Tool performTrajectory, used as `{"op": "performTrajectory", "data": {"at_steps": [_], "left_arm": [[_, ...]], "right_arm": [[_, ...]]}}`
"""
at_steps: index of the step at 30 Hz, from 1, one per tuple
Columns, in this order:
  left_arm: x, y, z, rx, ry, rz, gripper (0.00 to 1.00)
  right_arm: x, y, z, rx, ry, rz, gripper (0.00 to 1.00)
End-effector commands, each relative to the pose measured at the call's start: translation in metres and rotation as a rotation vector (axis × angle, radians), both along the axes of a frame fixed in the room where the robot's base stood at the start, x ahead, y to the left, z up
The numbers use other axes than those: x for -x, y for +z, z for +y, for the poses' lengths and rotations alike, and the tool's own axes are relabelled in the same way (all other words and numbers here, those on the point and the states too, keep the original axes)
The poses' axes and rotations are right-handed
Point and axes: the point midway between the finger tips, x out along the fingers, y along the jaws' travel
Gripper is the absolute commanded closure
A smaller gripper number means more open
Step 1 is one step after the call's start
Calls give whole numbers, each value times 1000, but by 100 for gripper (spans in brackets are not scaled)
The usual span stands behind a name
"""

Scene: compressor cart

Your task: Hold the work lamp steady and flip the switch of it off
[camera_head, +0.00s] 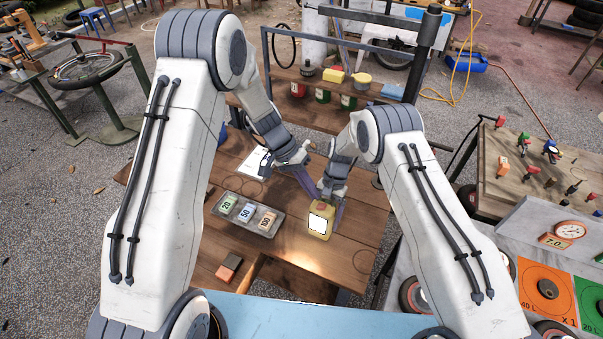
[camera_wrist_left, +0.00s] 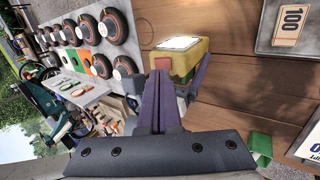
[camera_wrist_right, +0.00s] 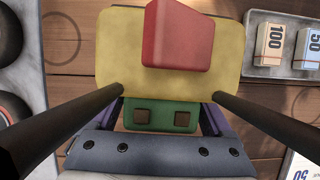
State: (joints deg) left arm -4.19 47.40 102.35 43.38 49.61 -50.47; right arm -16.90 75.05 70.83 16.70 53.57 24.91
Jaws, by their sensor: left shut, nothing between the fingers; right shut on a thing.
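The work lamp (camera_head: 320,222) is a yellow box standing on the wooden bench, with its white front panel glowing. It also shows in the left wrist view (camera_wrist_left: 184,60). In the right wrist view a red wedge-shaped part (camera_wrist_right: 178,34) sticks up from its yellow body (camera_wrist_right: 115,60), with a green part below. I take the red part for the switch. My right gripper (camera_head: 337,208) is shut on the lamp, with its purple fingers at its sides. My left gripper (camera_head: 314,196) is shut and empty, its tips close to the lamp; I cannot tell whether they touch.
A grey tray (camera_head: 225,215) with several numbered blocks lies left of the lamp. An orange-and-dark block (camera_head: 229,267) lies near the bench front. A white paper (camera_head: 254,162) lies behind the tray. A shelf (camera_head: 300,112) with cans stands behind. The bench right of the lamp is clear.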

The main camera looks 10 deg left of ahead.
Motion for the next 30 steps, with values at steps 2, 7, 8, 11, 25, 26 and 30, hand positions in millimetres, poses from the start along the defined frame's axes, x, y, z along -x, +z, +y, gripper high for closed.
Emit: {"op": "performTrajectory", "data": {"at_steps": [2,7,8,11,25,26,30], "left_arm": [[3,-10,-6,-1,0,2,100],[5,-22,-14,0,-1,-1,100],[5,-23,-14,0,-1,-1,100],[6,-25,-15,-1,0,0,100],[9,-30,-24,-93,-5,-34,100],[10,-30,-25,-104,-5,-39,100],[12,-31,-30,-103,-2,-35,100]], "right_arm": [[-1,1,0,-1,0,-1,100],[-1,1,0,-1,0,-1,100],[-1,1,0,-1,0,-1,100],[-1,1,0,-1,0,-1,100],[0,1,0,-1,0,0,100],[0,1,1,-1,0,0,100],[0,1,2,-1,-3,1,100]]}}
